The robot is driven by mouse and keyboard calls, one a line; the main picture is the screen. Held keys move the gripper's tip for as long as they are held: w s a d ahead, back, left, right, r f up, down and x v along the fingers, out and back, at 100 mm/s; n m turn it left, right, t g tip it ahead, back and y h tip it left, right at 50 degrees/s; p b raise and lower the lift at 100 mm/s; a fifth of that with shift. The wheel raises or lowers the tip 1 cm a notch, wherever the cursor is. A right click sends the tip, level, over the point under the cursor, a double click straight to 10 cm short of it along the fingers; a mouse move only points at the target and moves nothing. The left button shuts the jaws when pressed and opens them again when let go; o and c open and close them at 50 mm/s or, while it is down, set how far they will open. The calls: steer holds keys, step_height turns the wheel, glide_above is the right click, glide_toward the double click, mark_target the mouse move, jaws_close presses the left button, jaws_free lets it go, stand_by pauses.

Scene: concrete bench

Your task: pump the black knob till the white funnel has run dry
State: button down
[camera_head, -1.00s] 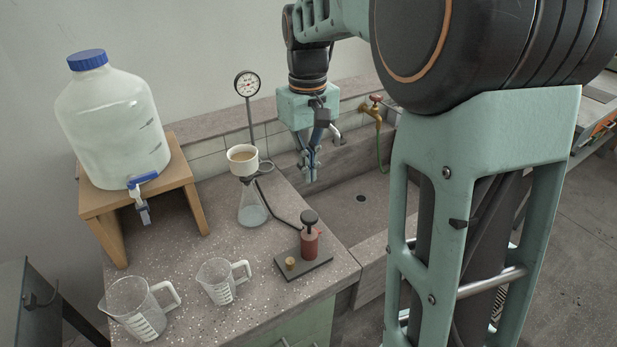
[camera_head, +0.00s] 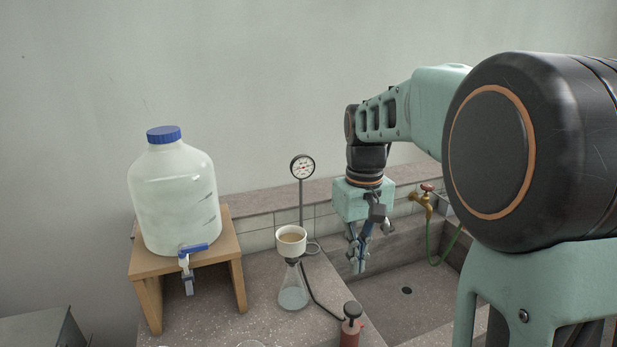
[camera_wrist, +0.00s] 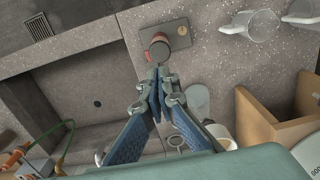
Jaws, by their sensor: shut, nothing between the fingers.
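The black knob (camera_head: 352,309) tops a red pump (camera_head: 349,336) at the bottom of the head view. It stands up from the pump body. In the wrist view the knob (camera_wrist: 158,51) is just beyond my fingertips. The white funnel (camera_head: 291,243) holds brownish liquid and sits on a glass flask (camera_head: 293,292), which looks mostly clear. A dark hose (camera_head: 318,296) runs from the flask towards the pump. My gripper (camera_head: 358,270) is shut and empty, pointing down near the sink's edge, above the level of the knob; in the wrist view its fingertips (camera_wrist: 157,72) meet.
A dial gauge (camera_head: 303,167) stands behind the funnel. A large bottle (camera_head: 174,205) with a blue cap rests on a wooden stand (camera_head: 236,270) at left. The sink (camera_head: 390,305) lies right of the pump, with a brass tap (camera_head: 424,203). Clear jugs (camera_wrist: 255,24) show in the wrist view.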

mark_target(353, 306)
steer(key=shift+r, duration=0.15)
step_height(353, 306, up, 4)
steer(key=p, duration=0.4)
steer(key=shift+d+p, duration=0.1)
steer(key=shift+p, duration=0.3)
steer(key=shift+f, duration=0.2)
step_height(353, 306, down, 14)
steer(key=shift+r+p, duration=0.1)
steer(key=shift+p, duration=0.25)
